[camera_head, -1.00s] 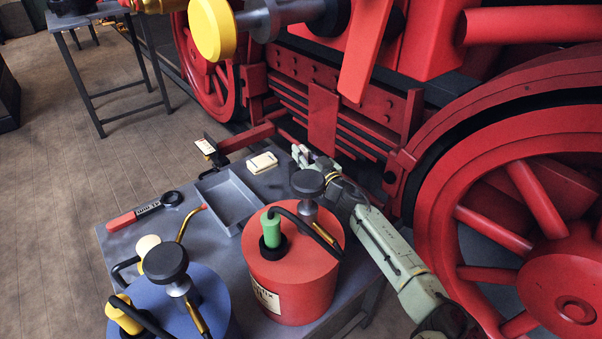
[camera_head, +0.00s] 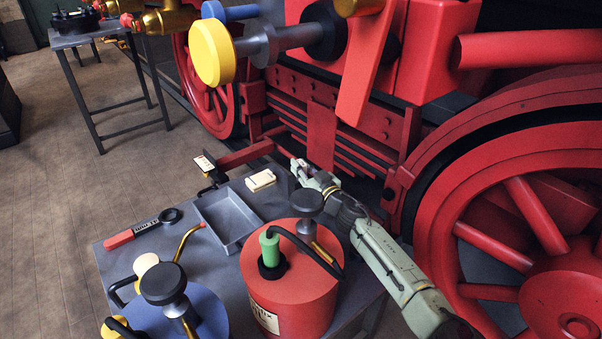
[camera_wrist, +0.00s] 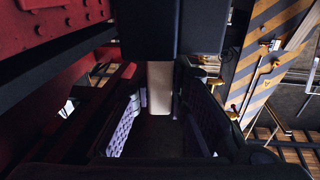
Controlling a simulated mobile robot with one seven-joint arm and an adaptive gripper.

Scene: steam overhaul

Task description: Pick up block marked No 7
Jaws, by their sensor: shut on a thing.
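My gripper (camera_head: 299,168) is at the far right edge of the grey worktable, to the right of a small cream block (camera_head: 261,180) that lies on the table. In the wrist view a pale, cream-coloured piece (camera_wrist: 160,88) sits between the ridged fingers of my gripper (camera_wrist: 160,125), which are shut on it. The held piece is mostly hidden in the head view, and no number on it is readable. The block on the table has markings too small to read.
The red locomotive frame and wheel (camera_head: 530,200) are close to my arm.

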